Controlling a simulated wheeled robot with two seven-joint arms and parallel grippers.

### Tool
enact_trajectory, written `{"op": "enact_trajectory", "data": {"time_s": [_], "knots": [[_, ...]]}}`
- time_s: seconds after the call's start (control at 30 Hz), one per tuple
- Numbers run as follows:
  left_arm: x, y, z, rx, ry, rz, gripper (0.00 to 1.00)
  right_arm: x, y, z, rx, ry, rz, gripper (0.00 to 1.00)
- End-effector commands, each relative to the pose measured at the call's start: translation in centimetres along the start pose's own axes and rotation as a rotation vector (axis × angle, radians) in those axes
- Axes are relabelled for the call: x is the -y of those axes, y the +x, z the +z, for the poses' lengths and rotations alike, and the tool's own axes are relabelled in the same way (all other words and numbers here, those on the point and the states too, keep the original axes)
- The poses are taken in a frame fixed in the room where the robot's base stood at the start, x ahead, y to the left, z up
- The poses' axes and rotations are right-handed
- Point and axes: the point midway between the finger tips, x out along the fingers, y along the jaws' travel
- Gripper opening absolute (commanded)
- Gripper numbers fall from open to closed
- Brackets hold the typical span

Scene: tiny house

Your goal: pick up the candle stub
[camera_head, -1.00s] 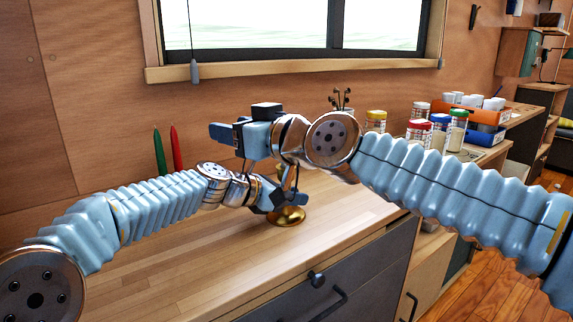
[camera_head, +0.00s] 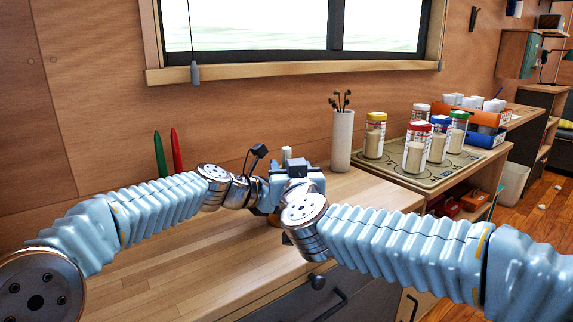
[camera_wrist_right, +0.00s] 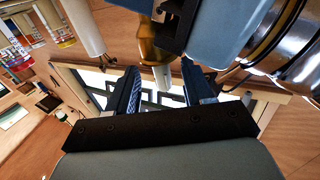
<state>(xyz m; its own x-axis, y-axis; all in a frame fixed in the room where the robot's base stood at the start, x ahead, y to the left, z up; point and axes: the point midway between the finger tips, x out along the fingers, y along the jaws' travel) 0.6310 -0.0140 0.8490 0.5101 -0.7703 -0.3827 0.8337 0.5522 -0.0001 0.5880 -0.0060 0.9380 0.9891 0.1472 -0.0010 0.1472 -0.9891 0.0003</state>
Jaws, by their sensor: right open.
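The white candle stub (camera_wrist_right: 162,76) stands in a brass candlestick (camera_wrist_right: 152,48), which appears upside down in the right wrist view. The stub's top also shows in the head view (camera_head: 286,152), just behind my right gripper (camera_head: 292,172). My right gripper is open, and its two fingers (camera_wrist_right: 160,90) lie on either side of the stub's end with gaps. My left gripper (camera_wrist_right: 178,18) is at the candlestick, one dark pad close against the brass. Its other finger and its grip are hidden. In the head view my arms cover most of the candlestick.
A white cylinder vase (camera_head: 342,140) with dark stems stands behind to the right. Several jars (camera_head: 418,146) stand on a patterned board (camera_head: 405,172). Green (camera_head: 159,155) and red (camera_head: 176,152) tapers stand by the wall. The counter's left front (camera_head: 170,275) is clear.

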Motion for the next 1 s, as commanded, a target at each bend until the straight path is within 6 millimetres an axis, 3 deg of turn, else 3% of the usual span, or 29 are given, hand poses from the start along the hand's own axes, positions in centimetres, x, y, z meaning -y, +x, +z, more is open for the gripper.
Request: {"op": "enact_trajectory", "data": {"time_s": [0.3, 0.6, 0.93, 1.0], "knots": [[0.0, 0.0, 0.0, 0.0, 0.0, 0.0, 0.0, 0.1, 4.5, -0.4, 0.0, 0.0, 0.001, 0.51], [0.0, 0.0, 0.0, 0.0, 0.0, 0.0, 0.0, 0.1, 5.2, -0.4, -0.001, 0.0, -0.001, 0.51], [0.0, 0.0, 0.0, 0.0, 0.0, 0.0, 0.0, 0.1, 5.2, -0.4, -0.001, 0.0, -0.001, 0.02], [0.0, 0.0, 0.0, 0.0, 0.0, 0.0, 0.0, 0.1, 5.2, -0.5, -0.001, 0.0, -0.001, 0.0]]}}
